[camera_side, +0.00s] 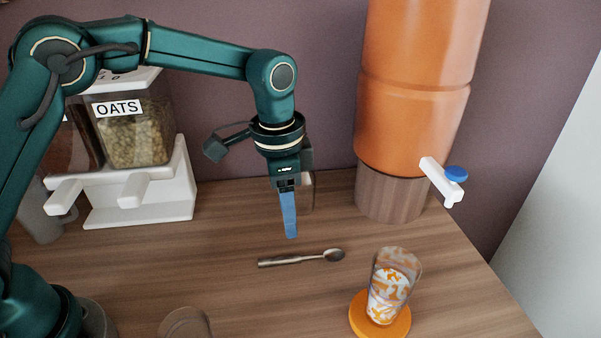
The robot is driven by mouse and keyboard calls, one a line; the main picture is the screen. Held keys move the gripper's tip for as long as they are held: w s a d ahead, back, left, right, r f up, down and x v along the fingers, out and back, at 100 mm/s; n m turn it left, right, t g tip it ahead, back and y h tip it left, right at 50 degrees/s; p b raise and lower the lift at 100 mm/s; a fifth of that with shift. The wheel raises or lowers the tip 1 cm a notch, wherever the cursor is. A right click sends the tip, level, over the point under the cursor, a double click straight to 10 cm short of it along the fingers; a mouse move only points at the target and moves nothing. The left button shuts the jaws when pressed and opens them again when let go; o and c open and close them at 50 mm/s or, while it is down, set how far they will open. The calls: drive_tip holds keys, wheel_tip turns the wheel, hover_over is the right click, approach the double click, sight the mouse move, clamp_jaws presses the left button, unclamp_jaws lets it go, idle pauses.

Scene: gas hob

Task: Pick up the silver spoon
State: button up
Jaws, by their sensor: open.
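The silver spoon (301,258) lies flat on the wooden counter in the middle of the side view. Its handle points left and its bowl is at the right end. My gripper (290,236) points down above and behind the spoon, apart from it. It is open with nothing seen between its fingers. One blue finger shows, and the other is hidden behind it from this angle.
A patterned glass (391,287) stands on an orange coaster (400,323) right of the spoon. An orange dispenser (412,120) with a white tap (440,180) stands at back right. A cereal dispenser (140,185) labelled OATS stands at left. The counter around the spoon is clear.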

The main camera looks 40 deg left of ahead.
sight(289, 257)
drive_tip(key=shift+g, duration=0.4)
drive_tip(key=f, duration=0.4)
drive_tip(key=s+f, duration=0.1)
drive_tip(key=f, duration=0.1)
drive_tip(key=shift+d+f, duration=0.35)
drive_tip(key=shift+d, duration=0.05)
drive_tip(key=shift+f, duration=0.65)
clamp_jaws()
